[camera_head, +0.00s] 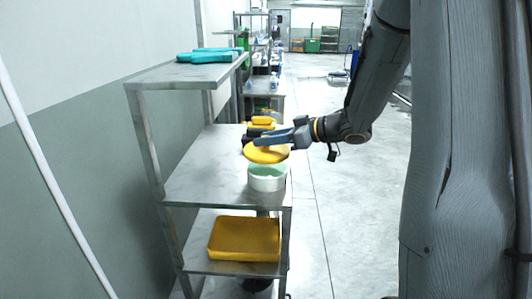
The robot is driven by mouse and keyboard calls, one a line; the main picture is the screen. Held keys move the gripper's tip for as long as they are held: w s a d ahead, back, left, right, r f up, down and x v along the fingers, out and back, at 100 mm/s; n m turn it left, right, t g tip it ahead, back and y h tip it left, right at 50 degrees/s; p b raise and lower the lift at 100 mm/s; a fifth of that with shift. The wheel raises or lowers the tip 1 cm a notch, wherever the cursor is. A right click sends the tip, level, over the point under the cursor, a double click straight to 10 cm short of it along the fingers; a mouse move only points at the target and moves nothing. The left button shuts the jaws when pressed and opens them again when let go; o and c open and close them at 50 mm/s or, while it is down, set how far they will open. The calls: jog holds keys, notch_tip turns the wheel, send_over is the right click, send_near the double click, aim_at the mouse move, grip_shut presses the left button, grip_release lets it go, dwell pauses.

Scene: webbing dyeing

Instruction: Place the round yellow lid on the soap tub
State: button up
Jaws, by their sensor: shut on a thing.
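The round yellow lid (264,156) is held by my gripper (262,142), which is shut on its top. The lid looks roughly level. It is just above and slightly left of the soap tub (267,183), a round white tub with pale green inside. The tub stands upright on the middle metal shelf near its right front corner. A strip of the tub's opening shows below the lid, so the two look apart. The gripper's fingers partly cover the lid's top.
The metal shelf unit (205,185) has a top shelf with teal items (209,55) and a lower shelf with a yellow tray (244,239). Yellow and dark items (262,121) stand behind the lid. The middle shelf's left part is clear. Open floor lies to the right.

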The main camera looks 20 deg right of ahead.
aim_at(268, 152)
jog(key=shift+f+p, duration=0.35)
jog(key=shift+f, duration=2)
jog(key=shift+f, duration=0.15)
jog(key=o, duration=1)
jog(key=shift+o, duration=0.2)
jog(key=shift+d+r, duration=0.15)
jog(key=shift+r, duration=0.05)
jog(key=b+v, duration=0.2)
jog(key=v, duration=1)
